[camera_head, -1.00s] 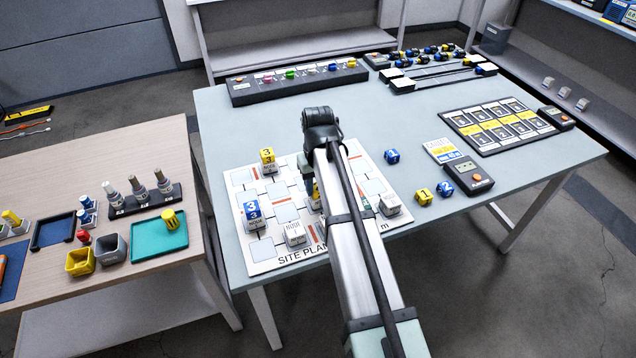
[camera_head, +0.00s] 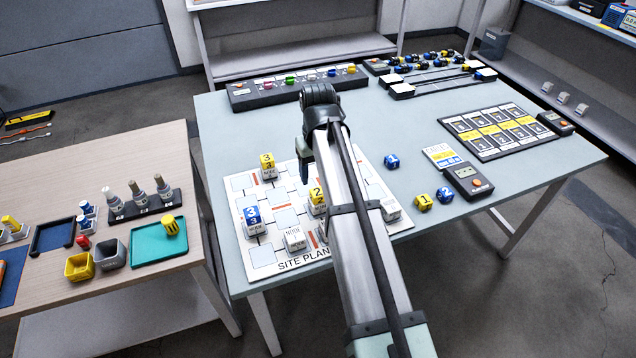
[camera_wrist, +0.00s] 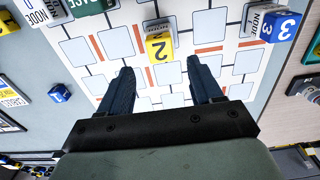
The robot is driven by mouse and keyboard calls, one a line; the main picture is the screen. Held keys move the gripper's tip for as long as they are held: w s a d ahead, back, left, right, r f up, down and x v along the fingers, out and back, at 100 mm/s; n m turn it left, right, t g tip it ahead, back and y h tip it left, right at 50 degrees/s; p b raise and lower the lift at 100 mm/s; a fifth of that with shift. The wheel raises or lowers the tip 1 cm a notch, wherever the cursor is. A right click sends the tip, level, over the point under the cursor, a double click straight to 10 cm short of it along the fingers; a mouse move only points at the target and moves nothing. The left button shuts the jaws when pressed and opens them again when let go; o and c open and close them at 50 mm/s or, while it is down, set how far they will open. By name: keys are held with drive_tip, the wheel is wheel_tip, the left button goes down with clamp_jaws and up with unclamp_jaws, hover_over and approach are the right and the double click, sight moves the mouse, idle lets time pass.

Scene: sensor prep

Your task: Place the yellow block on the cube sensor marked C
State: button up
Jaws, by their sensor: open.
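A yellow block marked 2 (camera_head: 317,195) sits on a white node cube (camera_head: 317,209) on the site plan board (camera_head: 262,256). In the wrist view the yellow 2 block (camera_wrist: 159,47) lies ahead of my fingers, apart from them. My gripper (camera_wrist: 160,68) is open and empty above the board; in the head view it is partly hidden by my arm. Another yellow block, marked 3 (camera_head: 267,160), sits on a cube at the back left of the board. A loose yellow block marked 1 (camera_head: 423,202) lies on the table. I cannot read a C on any cube.
A blue 3 block (camera_head: 251,213) sits on a cube at the board's left. Bare cubes stand at the front (camera_head: 294,239) and right (camera_head: 390,209). Loose blue blocks 1 (camera_head: 391,161) and 2 (camera_head: 445,195) lie right of the board. My arm hides the board's middle right.

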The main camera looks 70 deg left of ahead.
sight(318, 192)
wheel_tip(318, 192, up, 5)
drive_tip(key=shift+r, duration=0.2)
idle(0.6)
